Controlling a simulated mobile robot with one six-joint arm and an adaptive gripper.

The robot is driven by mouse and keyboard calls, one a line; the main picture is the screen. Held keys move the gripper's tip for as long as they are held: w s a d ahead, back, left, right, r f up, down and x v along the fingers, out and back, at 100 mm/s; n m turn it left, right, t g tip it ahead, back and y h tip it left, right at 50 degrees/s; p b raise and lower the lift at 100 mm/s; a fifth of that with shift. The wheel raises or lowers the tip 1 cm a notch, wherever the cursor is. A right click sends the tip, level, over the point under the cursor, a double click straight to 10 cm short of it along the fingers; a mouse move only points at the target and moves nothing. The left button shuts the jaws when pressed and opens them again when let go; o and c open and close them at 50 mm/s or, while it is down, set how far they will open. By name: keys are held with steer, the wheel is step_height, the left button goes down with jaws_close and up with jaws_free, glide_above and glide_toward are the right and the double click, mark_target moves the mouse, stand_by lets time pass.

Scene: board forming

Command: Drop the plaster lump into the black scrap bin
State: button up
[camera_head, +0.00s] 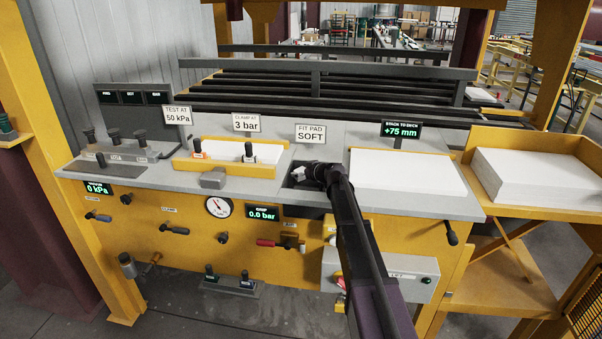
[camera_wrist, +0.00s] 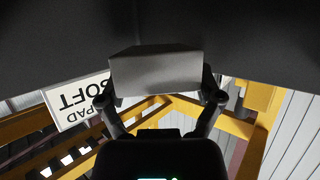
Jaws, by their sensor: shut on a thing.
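My gripper (camera_head: 305,173) is over a dark recess (camera_head: 287,182) in the grey deck, below the "FIT PAD SOFT" sign. In the wrist view my gripper (camera_wrist: 160,95) is shut on a grey, block-like lump (camera_wrist: 157,74), held between the two fingertips. A small pale part of this lump shows at the fingertips in the head view (camera_head: 298,173). Its underside and its distance from the surface below are hidden. The recess is dark inside and may be the black scrap bin; I cannot tell for sure. A broad dark surface (camera_wrist: 60,40) fills the upper wrist view.
The "FIT PAD SOFT" sign (camera_head: 310,133) stands close behind my gripper. A white stack (camera_head: 530,176) is farther right.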

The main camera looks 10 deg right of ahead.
steer(key=shift+f+b, duration=0.8)
steer(key=shift+f, duration=0.25)
steer(key=o, duration=0.9)
steer(key=shift+r, duration=0.15)
step_height(320, 180, up, 12)
steer(key=p, duration=1.2)
steer(key=shift+f, duration=0.2)
stand_by(0.3)
